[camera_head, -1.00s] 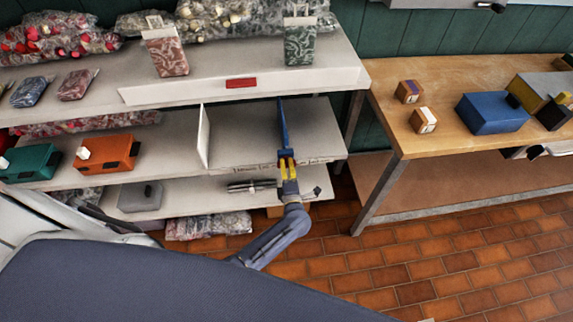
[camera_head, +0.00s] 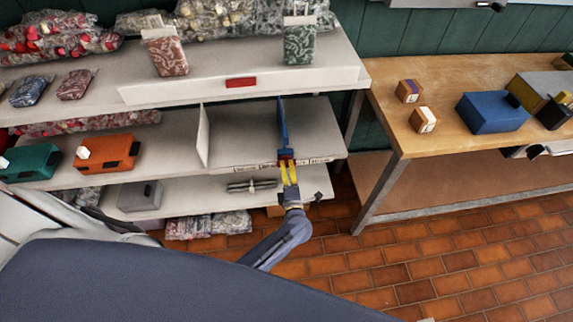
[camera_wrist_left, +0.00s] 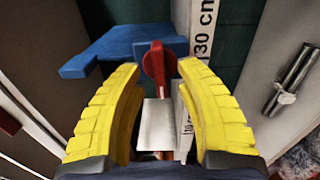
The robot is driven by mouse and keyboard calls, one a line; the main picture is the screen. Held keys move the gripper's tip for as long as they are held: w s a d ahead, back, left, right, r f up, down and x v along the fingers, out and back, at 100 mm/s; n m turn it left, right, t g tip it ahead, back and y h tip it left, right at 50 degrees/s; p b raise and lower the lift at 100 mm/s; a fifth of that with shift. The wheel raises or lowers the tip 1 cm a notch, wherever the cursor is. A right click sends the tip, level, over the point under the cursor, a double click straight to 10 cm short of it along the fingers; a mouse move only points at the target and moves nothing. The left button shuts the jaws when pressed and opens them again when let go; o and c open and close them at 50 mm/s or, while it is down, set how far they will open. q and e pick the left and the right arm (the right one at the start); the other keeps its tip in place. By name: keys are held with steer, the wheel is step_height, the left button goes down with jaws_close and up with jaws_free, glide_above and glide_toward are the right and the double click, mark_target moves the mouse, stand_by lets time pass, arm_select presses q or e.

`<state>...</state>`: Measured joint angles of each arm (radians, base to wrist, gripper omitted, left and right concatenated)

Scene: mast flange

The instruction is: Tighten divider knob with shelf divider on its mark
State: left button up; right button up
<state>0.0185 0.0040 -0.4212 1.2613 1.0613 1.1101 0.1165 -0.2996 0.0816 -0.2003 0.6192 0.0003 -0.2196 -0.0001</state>
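The blue shelf divider (camera_head: 282,125) stands upright on the middle shelf near its right end, and its blue base shows in the left wrist view (camera_wrist_left: 120,45). The red divider knob (camera_wrist_left: 157,65) is at its front, by a white scale strip reading "30 cm" (camera_wrist_left: 203,30). My left gripper (camera_head: 287,164) is at the shelf's front edge, just in front of the knob. In the left wrist view its yellow fingers are apart, with the knob showing between the tips. I cannot tell whether they touch it. The mark is not clearly readable. My right gripper is not in view.
A white divider (camera_head: 203,136) stands left of the blue one. Orange (camera_head: 106,151) and teal (camera_head: 31,163) boxes sit further left. Metal rods (camera_head: 251,185) lie on the lower shelf. A wooden table (camera_head: 450,110) stands to the right, with open floor before it.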

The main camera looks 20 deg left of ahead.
arm_select(q)
steer(key=v, duration=0.9)
steer(key=shift+s+d, duration=0.2)
steer(key=shift+s, duration=0.1)
steer(key=d+f+m+t+h, duration=0.1)
steer(key=d+f+m+h, duration=0.7)
steer(key=m, duration=0.4)
steer(key=s+f+m+g+h, duration=0.3)
steer(key=s+f+m+g, duration=0.5)
steer(key=f, duration=1)
steer(key=s+a+f+m+g+y, duration=0.1)
steer(key=s+a+f, duration=0.4)
steer(key=s, duration=0.7)
steer(key=s+a+f+m+g, duration=0.4)
steer(key=s+a+f, duration=0.2)
steer(key=s, duration=0.6)
steer(key=s+a+f+m+g+y, duration=0.1)
steer(key=s+a+f, duration=0.4)
steer(key=s, duration=0.7)
steer(key=shift+s+a+m+g+y, duration=0.3)
steer(key=shift+a+m+g, duration=0.4)
steer(key=shift+a+m, duration=0.25)
